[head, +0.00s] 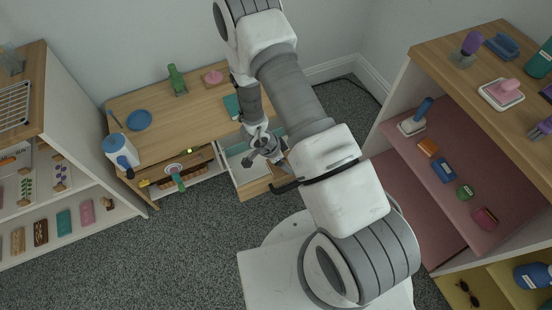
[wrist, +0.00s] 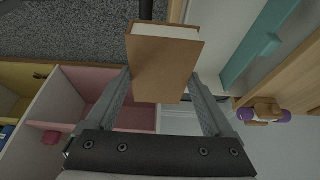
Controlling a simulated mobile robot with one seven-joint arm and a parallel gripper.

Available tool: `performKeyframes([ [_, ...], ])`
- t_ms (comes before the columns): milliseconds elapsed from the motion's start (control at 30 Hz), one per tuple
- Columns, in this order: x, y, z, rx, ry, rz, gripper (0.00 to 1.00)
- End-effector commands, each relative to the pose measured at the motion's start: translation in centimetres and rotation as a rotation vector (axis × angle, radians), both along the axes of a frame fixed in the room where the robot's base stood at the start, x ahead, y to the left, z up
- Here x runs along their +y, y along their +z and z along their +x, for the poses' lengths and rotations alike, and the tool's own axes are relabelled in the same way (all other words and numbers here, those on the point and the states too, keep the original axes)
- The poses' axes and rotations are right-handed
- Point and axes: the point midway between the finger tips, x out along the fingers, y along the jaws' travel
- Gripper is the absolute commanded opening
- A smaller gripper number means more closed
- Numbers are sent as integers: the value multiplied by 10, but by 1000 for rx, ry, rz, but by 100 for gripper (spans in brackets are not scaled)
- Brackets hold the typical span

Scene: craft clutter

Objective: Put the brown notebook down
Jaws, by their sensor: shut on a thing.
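The brown notebook (wrist: 163,66) is in the wrist view, a plain brown cover with pale page edges at its top. My gripper (wrist: 160,82) is shut on it, one finger at each side, and holds it up in front of the wrist. In the head view my gripper (head: 263,150) is over the open drawer (head: 246,178) at the right end of the wooden desk (head: 150,104). I cannot clearly make out the notebook in the head view.
The desk holds a green bottle (head: 177,80), a blue plate (head: 139,120), a pink item (head: 213,77) and a white-and-blue jug (head: 120,150). A shelf unit with pink boards (head: 455,165) stands at the right. Another shelf (head: 70,195) stands at the left.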

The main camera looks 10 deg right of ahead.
Motion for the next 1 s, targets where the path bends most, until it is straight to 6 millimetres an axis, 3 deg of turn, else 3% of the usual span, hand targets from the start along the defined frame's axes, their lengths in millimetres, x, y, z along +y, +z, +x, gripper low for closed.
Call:
performKeyframes([
  [200,4,-29,43,-2,-5,1,14],
  [400,7,-46,72,-1,-1,1,14],
  [600,8,-52,81,2,1,1,14],
  [867,8,-88,80,2,3,0,14],
  [1000,8,-89,81,1,3,0,14],
])
